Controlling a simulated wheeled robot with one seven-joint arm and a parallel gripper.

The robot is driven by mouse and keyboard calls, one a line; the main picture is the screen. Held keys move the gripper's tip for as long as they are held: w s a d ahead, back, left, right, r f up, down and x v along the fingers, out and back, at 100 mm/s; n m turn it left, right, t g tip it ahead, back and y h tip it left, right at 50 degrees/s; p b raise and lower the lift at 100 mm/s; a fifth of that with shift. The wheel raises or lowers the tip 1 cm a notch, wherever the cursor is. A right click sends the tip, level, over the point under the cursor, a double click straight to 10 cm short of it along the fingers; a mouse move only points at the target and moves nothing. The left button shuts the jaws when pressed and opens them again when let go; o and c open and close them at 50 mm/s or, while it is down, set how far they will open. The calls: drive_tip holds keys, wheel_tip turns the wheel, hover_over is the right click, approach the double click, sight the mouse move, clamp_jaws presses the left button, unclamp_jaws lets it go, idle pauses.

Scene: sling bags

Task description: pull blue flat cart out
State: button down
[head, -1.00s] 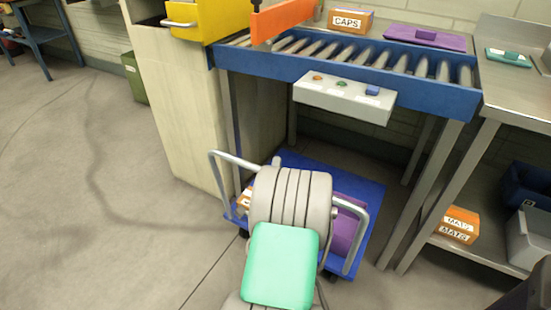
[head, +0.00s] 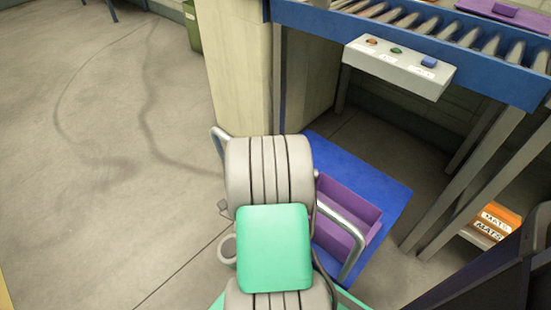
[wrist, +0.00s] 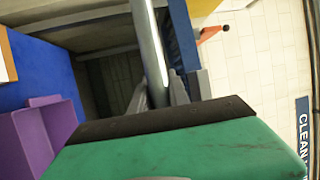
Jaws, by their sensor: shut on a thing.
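In the wrist view the blue deck (wrist: 38,75) and purple bin (wrist: 40,130) are at left. My gripper (wrist: 165,95) is shut on the grey handle bar (wrist: 148,40), which runs up from between the fingers. My arm hides the gripper in the head view.
The blue-framed conveyor (head: 420,45) with a grey button box (head: 398,68) stands behind the cart, on metal legs (head: 475,175). A pale cabinet panel (head: 238,70) is close at left. Orange boxes (head: 495,218) sit on a low shelf at right. Open floor lies to the left.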

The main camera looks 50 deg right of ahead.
drive_tip(key=c, duration=1.3)
unclamp_jaws()
drive_tip(key=shift+o, duration=0.2)
